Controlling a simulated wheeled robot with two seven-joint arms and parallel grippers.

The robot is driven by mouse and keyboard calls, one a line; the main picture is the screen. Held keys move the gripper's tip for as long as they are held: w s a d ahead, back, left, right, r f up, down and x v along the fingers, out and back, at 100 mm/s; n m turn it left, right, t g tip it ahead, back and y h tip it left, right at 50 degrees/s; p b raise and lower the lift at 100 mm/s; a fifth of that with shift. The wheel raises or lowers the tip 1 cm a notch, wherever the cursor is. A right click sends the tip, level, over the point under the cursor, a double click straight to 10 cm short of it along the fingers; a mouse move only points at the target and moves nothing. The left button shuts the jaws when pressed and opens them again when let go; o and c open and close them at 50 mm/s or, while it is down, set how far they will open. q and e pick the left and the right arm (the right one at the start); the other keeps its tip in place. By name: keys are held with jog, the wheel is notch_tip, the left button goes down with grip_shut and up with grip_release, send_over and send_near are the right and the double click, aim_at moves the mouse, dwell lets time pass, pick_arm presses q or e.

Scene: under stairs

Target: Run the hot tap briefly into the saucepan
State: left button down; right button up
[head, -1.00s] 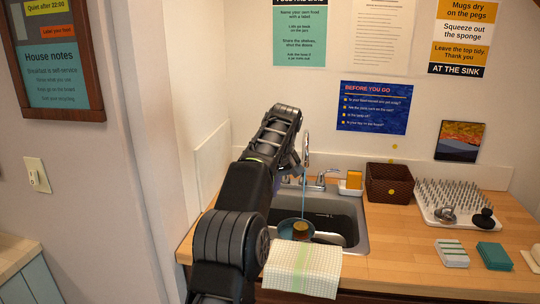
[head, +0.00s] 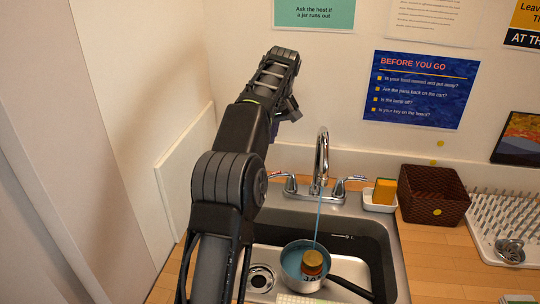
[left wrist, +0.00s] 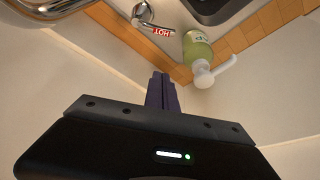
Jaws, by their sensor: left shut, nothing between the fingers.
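The saucepan (head: 291,262) stands in the sink, with a jar (head: 312,262) in it and its dark handle pointing lower right. A thin blue stream runs from the chrome spout (head: 322,155) down into the saucepan. The hot tap lever (head: 277,175), with a red label, is left of the spout; its HOT label (left wrist: 163,31) shows in the left wrist view. My left gripper (head: 290,112) is up and left of the spout, partly hidden by its arm. Its purple fingers (left wrist: 162,92) are shut and empty, apart from the lever. My right gripper is out of view.
The other tap lever (head: 352,181) has a blue label. A green soap bottle (left wrist: 197,50) stands in the counter corner. A sponge dish (head: 379,200), brown basket (head: 433,195) and drying rack (head: 505,225) are on the right.

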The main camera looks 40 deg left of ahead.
pick_arm(q)
notch_tip(320, 180, down, 10)
jog(key=shift+s+d, duration=0.25)
jog(key=shift+d, duration=0.1)
dwell(0.8)
